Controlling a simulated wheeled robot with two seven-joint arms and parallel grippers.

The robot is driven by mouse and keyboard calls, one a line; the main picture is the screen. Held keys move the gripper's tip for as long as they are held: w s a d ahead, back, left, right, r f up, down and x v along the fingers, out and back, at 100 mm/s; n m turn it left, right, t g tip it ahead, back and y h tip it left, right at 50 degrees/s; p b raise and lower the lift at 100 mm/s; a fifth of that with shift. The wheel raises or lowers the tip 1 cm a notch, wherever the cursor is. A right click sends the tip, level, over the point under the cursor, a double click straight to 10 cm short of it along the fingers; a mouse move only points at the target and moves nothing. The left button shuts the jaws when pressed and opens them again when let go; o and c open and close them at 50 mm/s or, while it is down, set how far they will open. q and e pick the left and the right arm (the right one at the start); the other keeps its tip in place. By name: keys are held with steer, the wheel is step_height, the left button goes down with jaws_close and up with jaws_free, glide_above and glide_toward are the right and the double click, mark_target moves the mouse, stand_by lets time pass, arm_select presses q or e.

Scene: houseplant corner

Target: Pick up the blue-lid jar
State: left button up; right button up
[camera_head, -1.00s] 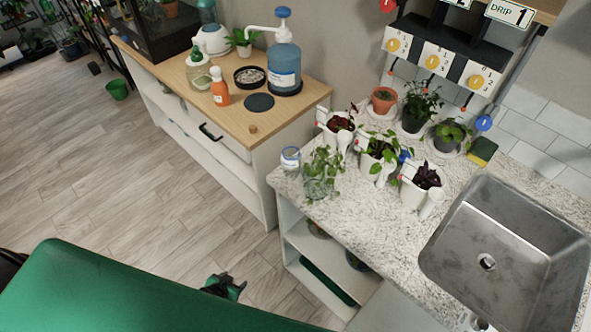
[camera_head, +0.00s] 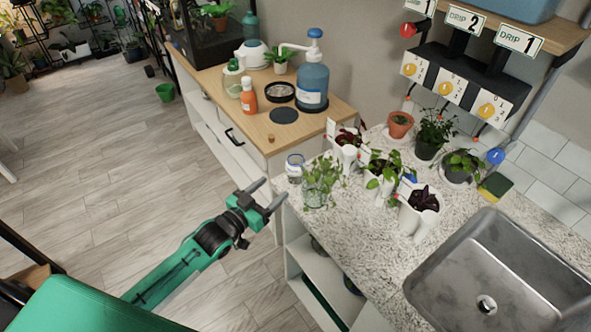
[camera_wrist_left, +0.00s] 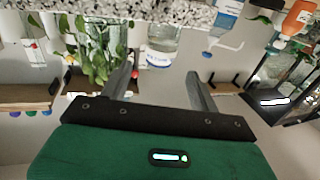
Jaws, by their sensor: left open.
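The blue-lid jar (camera_head: 295,167) is a small clear jar with a white label, standing at the left end of the speckled counter, beside a glass of leafy cuttings. In the left wrist view the jar (camera_wrist_left: 163,42) appears inverted, beyond the fingers and between their lines. My left gripper (camera_head: 275,191) is open and empty, just off the counter's left edge, below and left of the jar in the head view. Its two fingers (camera_wrist_left: 161,68) are spread apart in the wrist view. A gap remains between fingertips and jar. My right gripper is not in view.
The glass of cuttings (camera_head: 319,184) stands close to the jar's right. White planters (camera_head: 417,217) and a sink (camera_head: 505,275) lie farther right. A wooden cabinet (camera_head: 325,115) with a blue pump bottle (camera_head: 312,82) stands behind. Floor left of the counter is clear.

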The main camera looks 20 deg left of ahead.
mark_target(289, 173)
arm_select(q)
steer(key=p+x, duration=0.1)
steer(key=x, duration=0.4)
steer(key=shift+d, duration=0.1)
steer(key=shift+w+d, duration=0.15)
steer(key=shift+w, duration=0.35)
steer(key=p+x, duration=0.1)
steer(key=x, duration=0.3)
steer(key=shift+w+f+p, duration=0.2)
steer(key=shift+p, duration=0.2)
steer(key=shift+w+d+f, duration=0.1)
steer(key=shift+w, duration=0.25)
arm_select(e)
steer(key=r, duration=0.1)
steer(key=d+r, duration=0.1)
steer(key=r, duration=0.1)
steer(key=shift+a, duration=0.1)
arm_select(q)
steer(key=c, duration=0.9)
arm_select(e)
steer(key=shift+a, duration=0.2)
arm_select(q)
steer(key=shift+o, duration=0.2)
